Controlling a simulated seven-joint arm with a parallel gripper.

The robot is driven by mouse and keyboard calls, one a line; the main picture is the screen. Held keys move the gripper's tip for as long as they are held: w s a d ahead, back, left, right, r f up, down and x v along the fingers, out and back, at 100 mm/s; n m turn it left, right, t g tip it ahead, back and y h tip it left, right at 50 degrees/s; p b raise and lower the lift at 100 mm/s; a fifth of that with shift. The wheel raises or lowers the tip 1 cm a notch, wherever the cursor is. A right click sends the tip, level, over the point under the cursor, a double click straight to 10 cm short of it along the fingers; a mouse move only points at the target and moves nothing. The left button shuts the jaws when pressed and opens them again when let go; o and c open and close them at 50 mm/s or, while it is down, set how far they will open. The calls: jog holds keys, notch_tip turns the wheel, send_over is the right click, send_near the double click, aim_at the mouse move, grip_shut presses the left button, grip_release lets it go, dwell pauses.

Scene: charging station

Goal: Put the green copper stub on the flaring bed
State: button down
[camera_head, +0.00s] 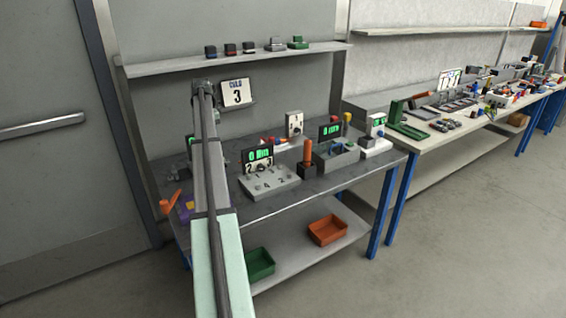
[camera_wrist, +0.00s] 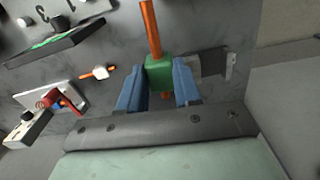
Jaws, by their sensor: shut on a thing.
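The green copper stub shows in the wrist view as a copper-coloured rod (camera_wrist: 151,30) with a green block (camera_wrist: 159,74) around it. My gripper (camera_wrist: 159,88) has its two blue fingers closed on the sides of the green block. The rod points away toward the top of the picture, and a short orange end shows below the block. In the head view my arm hides the gripper and the stub. I cannot tell for sure which thing is the flaring bed; a grey fixture with blue and green parts (camera_head: 336,153) stands on the dark bench.
The dark bench (camera_head: 330,185) also holds a grey numbered block (camera_head: 268,183), a black holder with an orange handle (camera_head: 307,158) and small displays. A small white piece with an orange rod (camera_wrist: 99,72) lies left of my gripper. Green (camera_head: 260,264) and orange (camera_head: 327,230) bins sit below.

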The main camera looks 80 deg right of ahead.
jog(key=s+d+r+m, duration=0.1)
jog(key=s+d+r, duration=0.1)
jog(key=s+d, duration=0.85)
jog(key=s+d+r+m, duration=0.25)
jog(key=s+d, duration=0.45)
jog(key=s, duration=0.6)
jog(key=s+d+f+n, duration=0.1)
jog(key=s+d+f, duration=0.15)
jog(key=s, duration=0.25)
jog(key=shift+w+a+f+n, duration=0.1)
jog(key=shift+f+n, duration=0.45)
jog(key=shift+f, duration=2.5)
jog(key=shift+w+d+f+n, duration=0.1)
jog(key=shift+f+n, duration=0.45)
jog(key=shift+f, duration=2.55)
jog(key=shift+a+f+n, duration=0.1)
jog(key=shift+f+n, duration=0.45)
jog(key=shift+f, duration=2.5)
jog(key=shift+f, duration=0.1)
jog(key=c, duration=0.8)
grip_release()
